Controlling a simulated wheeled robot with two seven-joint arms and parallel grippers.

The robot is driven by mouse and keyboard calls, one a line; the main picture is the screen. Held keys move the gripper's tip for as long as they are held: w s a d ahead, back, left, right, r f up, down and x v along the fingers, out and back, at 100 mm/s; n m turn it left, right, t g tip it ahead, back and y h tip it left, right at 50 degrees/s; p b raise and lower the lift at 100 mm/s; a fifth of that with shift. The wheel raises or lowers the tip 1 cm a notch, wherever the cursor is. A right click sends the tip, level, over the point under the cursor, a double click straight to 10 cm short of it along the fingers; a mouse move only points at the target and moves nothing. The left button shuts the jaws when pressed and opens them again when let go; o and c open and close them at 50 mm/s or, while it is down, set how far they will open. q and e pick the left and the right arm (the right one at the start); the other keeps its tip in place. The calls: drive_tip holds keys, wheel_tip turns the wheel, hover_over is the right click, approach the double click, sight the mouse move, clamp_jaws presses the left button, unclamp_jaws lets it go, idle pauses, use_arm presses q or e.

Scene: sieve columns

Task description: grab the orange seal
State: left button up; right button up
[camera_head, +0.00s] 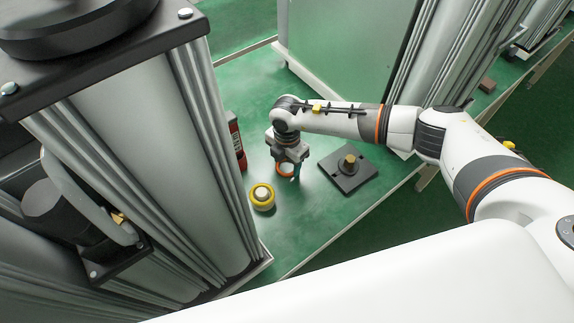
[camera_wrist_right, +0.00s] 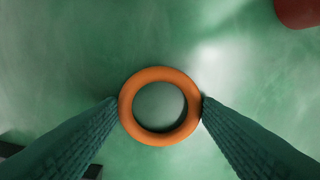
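The orange seal is a plain ring (camera_wrist_right: 130,123) in the middle of the right wrist view, with green table showing through its hole. It also shows low at the fingers in the head view (camera_head: 285,175). My right gripper (camera_wrist_right: 160,100) points down, with one dark ribbed finger at each side of the ring. Both fingertips meet the ring's outer edge with no clear gap, so it looks shut on the seal. Whether the seal rests on the table or is slightly above it is hard to tell. My left gripper is not in view.
A yellow ring around a pale core (camera_head: 263,196) stands left of the gripper on the green table (camera_head: 325,215). A dark square plate with a brass post (camera_head: 349,170) lies to the right. A red-and-black object (camera_head: 237,142) stands behind. A tall grey column (camera_head: 150,150) blocks the left.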

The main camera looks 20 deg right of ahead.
drive_tip(key=c, duration=0.3)
